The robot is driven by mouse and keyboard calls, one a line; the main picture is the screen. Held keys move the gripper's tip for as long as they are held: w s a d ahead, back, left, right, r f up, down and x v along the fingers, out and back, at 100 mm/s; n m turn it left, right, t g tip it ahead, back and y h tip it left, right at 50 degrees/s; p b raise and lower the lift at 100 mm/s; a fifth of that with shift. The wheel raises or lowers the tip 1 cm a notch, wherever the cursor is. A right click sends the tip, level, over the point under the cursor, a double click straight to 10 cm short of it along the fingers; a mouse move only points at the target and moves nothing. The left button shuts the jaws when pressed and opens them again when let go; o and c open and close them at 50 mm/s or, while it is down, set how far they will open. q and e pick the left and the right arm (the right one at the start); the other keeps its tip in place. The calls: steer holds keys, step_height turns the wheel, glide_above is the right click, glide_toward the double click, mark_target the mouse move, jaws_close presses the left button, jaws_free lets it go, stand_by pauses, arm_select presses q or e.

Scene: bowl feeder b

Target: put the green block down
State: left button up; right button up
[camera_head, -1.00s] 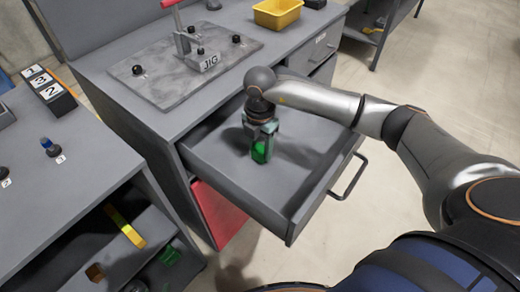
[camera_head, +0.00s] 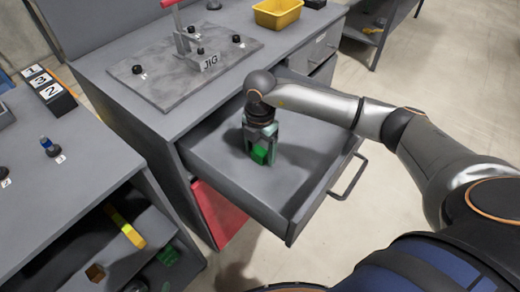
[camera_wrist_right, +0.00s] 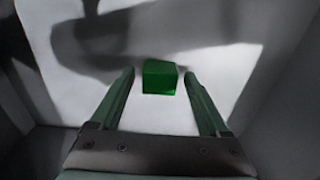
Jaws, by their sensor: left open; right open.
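The green block (camera_head: 261,153) rests on the floor of the open grey drawer (camera_head: 310,150). My right gripper (camera_head: 262,150) reaches down into the drawer over the block. In the right wrist view the green block (camera_wrist_right: 160,77) lies between the tips of my right gripper (camera_wrist_right: 160,75), with a gap on each side. The right fingers are spread open and do not touch the block. My left gripper is not in view.
The drawer walls surround the gripper, and its handle (camera_head: 349,178) is at the right. A jig plate (camera_head: 165,85) and a yellow bin (camera_head: 278,14) stand on the bench above. A side table (camera_head: 60,185) is at the left.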

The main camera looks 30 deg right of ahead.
mark_target(260, 151)
step_height(260, 151, up, 12)
stand_by(0.4)
steer(key=shift+r+p, duration=0.15)
steer(key=shift+p, duration=0.15)
